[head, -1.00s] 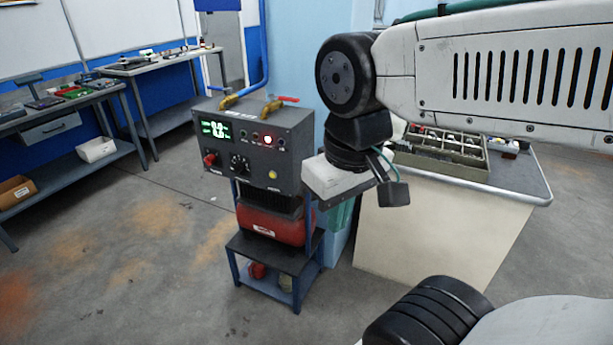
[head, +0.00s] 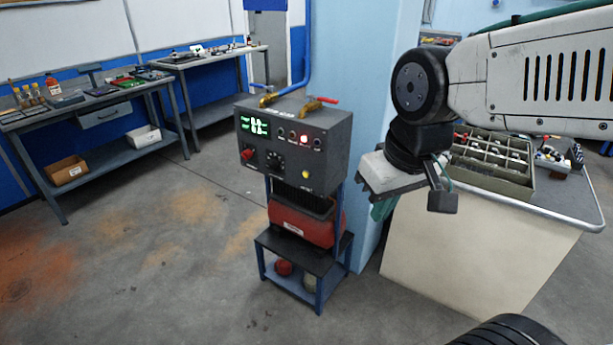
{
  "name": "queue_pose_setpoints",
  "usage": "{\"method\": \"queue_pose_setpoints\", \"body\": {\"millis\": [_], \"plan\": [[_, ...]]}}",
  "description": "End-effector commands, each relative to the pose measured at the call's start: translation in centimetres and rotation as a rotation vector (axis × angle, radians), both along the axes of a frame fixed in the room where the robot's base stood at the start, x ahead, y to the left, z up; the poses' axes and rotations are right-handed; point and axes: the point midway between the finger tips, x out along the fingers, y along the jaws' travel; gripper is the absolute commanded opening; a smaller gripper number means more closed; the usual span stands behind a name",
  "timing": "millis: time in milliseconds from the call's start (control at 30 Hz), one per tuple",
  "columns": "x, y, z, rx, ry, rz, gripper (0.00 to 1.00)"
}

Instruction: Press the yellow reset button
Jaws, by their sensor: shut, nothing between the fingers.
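The yellow button (head: 306,174) is small and round, low on the right side of the dark control box's (head: 325,158) front face. A black knob and a red knob are to its left, and a lit red lamp is above it. My gripper (head: 378,186) is to the right of the box in the picture, just clear of its right edge and apart from the button. It is shut and empty. Nothing covers the button.
The box stands on a blue-framed stand (head: 318,270) with a red tank (head: 305,222) on it. A pale-sided bench (head: 470,245) with a divided tray (head: 485,182) is under my arm at right. Workbenches line the left wall. The floor at front left is clear.

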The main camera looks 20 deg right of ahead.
Motion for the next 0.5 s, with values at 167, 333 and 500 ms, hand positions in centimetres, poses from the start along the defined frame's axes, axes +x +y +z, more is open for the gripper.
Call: {"method": "queue_pose_setpoints", "body": {"millis": [167,333,500], "plan": [[10.3,1.9,-2.2,0.007,-0.184,0.113,0.0],[19.6,3.7,-5.0,-0.026,-0.387,0.198,0.0],[27.5,4.9,-8.7,-0.105,-0.581,0.255,0.0]]}}
